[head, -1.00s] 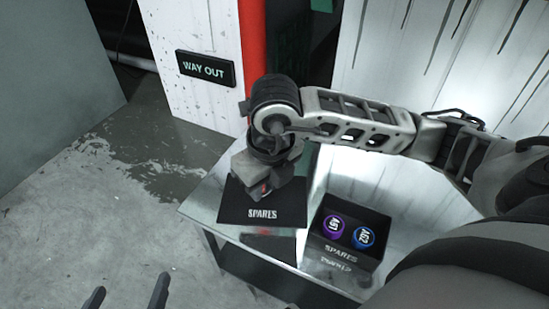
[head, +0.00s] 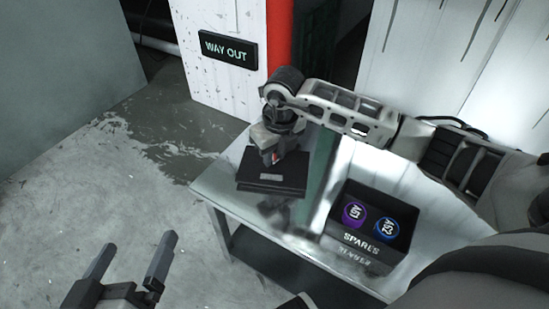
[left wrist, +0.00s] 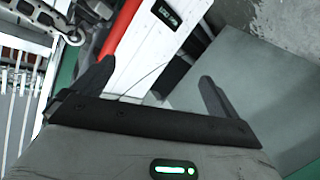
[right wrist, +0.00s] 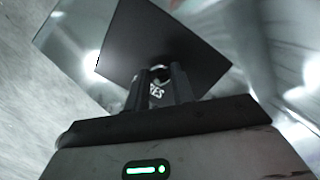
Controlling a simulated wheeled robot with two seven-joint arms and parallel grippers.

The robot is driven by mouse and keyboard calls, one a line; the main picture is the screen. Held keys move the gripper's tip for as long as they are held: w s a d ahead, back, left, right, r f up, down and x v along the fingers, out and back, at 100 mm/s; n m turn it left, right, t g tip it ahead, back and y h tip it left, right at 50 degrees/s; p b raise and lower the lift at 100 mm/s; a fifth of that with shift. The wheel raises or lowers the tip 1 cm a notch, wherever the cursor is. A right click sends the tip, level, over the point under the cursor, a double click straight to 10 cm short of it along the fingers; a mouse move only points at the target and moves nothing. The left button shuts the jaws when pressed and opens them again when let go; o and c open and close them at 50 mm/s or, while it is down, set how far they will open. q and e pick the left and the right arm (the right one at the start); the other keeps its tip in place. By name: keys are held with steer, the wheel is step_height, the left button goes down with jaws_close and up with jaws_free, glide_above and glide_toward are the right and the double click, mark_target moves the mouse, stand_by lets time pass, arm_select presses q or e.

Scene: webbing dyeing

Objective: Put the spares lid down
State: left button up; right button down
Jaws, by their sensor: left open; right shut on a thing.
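The spares lid (head: 292,172) is a flat black square over the left part of the metal table. My right gripper (head: 272,157) is shut on its handle from above. In the right wrist view the lid (right wrist: 140,40) spans beneath the fingers, with part of its lettering showing between them. The lid looks roughly level and close to the tabletop; I cannot tell whether it touches. The black spares box (head: 345,241) stands open to the right of the lid, with a purple disc (head: 354,212) and a blue disc (head: 387,228) inside. My left gripper (head: 137,242) is open and empty, left of the table.
The metal table (head: 220,190) has bare surface around the lid and between lid and box. A red post (head: 279,40) and a white panel with a WAY OUT sign (head: 228,49) stand behind it. The concrete floor on the left is clear.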

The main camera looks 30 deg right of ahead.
steer(key=shift+f, duration=0.4)
steer(key=shift+r, duration=0.1)
arm_select(q)
steer(key=shift+w+r, duration=0.1)
steer(key=shift+r, duration=0.25)
arm_select(e)
steer(key=c, duration=1.2)
jaws_free()
